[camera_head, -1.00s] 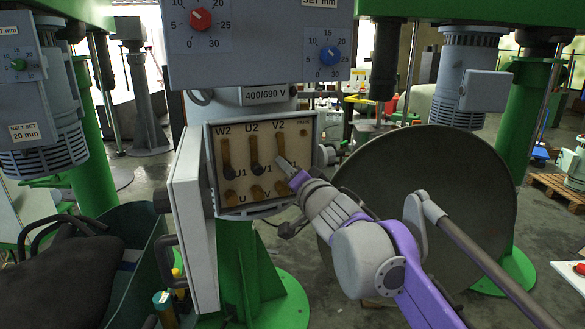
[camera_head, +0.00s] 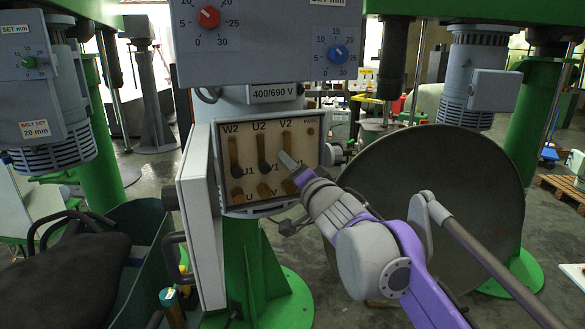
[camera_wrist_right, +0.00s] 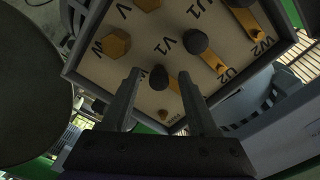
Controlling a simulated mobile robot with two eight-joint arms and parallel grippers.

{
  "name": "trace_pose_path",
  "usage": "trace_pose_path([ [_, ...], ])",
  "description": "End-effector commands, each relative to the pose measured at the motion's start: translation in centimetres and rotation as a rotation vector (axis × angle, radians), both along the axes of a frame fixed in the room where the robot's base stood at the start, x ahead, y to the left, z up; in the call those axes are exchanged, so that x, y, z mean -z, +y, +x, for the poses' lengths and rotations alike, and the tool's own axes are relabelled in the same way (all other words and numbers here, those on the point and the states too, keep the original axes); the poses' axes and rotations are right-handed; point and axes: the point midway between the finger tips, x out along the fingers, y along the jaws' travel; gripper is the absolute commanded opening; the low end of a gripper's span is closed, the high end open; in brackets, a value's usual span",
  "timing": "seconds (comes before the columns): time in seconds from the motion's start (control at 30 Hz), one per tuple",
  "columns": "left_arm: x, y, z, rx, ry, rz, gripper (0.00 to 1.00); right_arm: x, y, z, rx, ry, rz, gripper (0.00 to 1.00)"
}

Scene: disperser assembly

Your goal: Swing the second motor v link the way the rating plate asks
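The open terminal box (camera_head: 313,187) holds a cream board marked W2, U2, V2 along the top. Three brass links with black knobs stand upright there: the W2 link (camera_head: 234,150), the U2 link (camera_head: 261,148) and the V2 link (camera_head: 286,138). My right gripper (camera_head: 288,160) is in front of the V2 link and hides its lower part. In the right wrist view the open fingers (camera_wrist_right: 160,95) lie either side of that link's black knob (camera_wrist_right: 158,77); contact cannot be told. The rating plate (camera_head: 274,92) above reads 400/690 V. My left gripper is not in view.
The box's open door (camera_head: 202,220) stands at its left. A large grey disc (camera_head: 420,200) is right of my right gripper. A control panel with red and blue dials (camera_head: 265,45) hangs above. Brass hex terminals (camera_wrist_right: 115,43) line the board's lower row.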

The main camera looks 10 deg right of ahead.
Motion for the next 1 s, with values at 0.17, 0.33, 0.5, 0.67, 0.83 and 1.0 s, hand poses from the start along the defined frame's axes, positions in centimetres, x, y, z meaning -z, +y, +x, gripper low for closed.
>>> trace_pose_path([
  [0.17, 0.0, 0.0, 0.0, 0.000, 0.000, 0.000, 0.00, 0.0, 0.0, 0.0, 0.000, 0.000, -0.001, 0.60],
  [0.33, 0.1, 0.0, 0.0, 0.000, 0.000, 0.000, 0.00, 0.0, -0.2, -1.1, 0.001, 0.000, -0.002, 0.60],
  [0.5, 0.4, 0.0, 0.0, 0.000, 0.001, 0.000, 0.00, 0.1, -0.7, -4.0, 0.002, 0.001, -0.002, 0.60],
  [0.67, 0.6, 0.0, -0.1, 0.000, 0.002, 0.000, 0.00, 0.1, -1.2, -7.1, 0.001, 0.000, -0.001, 0.60],
  [0.83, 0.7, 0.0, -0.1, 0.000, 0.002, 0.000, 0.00, 0.0, -1.5, -9.5, 0.001, -0.001, -0.001, 0.60],
  [1.0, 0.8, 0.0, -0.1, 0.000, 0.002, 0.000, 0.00, 0.0, -1.7, -10.6, 0.001, 0.000, -0.001, 0.60],
])
